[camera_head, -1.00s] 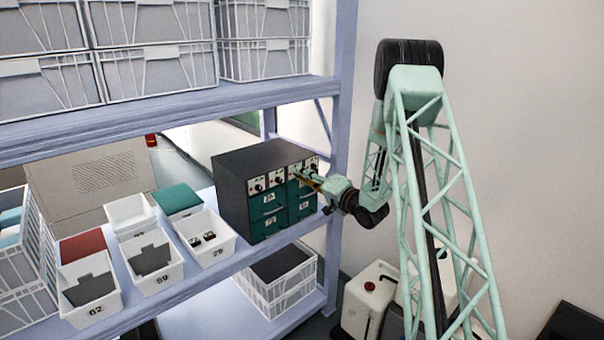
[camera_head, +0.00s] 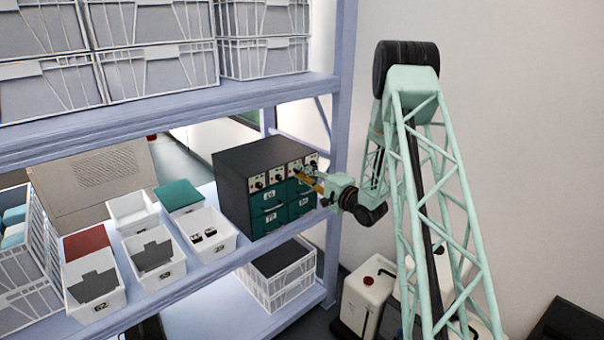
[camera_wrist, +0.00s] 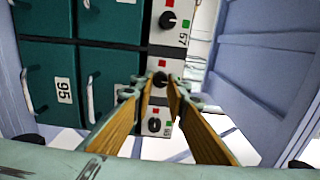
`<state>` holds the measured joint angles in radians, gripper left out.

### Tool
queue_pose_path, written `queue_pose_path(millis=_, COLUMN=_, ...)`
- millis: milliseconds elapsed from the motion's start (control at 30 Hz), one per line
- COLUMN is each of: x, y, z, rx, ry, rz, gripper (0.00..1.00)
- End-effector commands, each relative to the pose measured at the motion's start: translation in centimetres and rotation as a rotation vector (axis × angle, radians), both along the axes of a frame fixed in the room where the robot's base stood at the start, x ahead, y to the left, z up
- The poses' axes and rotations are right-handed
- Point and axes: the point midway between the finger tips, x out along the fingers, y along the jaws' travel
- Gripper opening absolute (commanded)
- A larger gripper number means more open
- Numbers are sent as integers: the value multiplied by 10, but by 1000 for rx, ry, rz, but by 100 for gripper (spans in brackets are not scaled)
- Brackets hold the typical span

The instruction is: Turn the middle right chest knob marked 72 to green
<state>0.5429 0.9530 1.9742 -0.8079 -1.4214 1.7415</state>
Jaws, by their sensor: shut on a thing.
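The dark chest (camera_head: 232,185) with green drawers stands on the middle shelf, with a row of black knobs on white panels along its top front. In the head view my gripper (camera_head: 300,175) reaches the third knob from the left. In the wrist view my gripper (camera_wrist: 160,80) is shut on a black knob (camera_wrist: 161,78), one wooden-coloured finger on each side. A red mark (camera_wrist: 162,62) shows above this knob; its green mark and number are hidden by a finger. I cannot read its pointer clearly.
Neighbouring knobs sit above (camera_wrist: 168,20), by the label 57, and below (camera_wrist: 154,125) the held one, close to my fingers. A shelf post (camera_head: 342,130) stands right of the chest. White bins (camera_head: 208,238) stand left of it.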

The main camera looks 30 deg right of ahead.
Motion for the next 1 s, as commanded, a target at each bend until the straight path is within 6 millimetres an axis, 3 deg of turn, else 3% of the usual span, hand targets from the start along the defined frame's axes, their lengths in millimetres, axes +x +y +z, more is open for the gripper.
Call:
queue_pose_path(millis=200, x=0, y=1, z=-1, rx=0, ry=1, rz=1, gripper=4)
queue_pose_path(millis=233, x=0, y=1, z=-1, rx=0, ry=1, rz=1, gripper=15)
queue_pose_path(millis=400, x=0, y=1, z=0, rx=-1, ry=1, rz=1, gripper=28)
queue_pose_path(millis=767, x=-1, y=0, z=0, rx=-1, ry=0, rz=0, gripper=28)
queue_pose_path(millis=1000, x=-13, y=-4, z=-1, rx=-1, ry=2, rz=0, gripper=28)
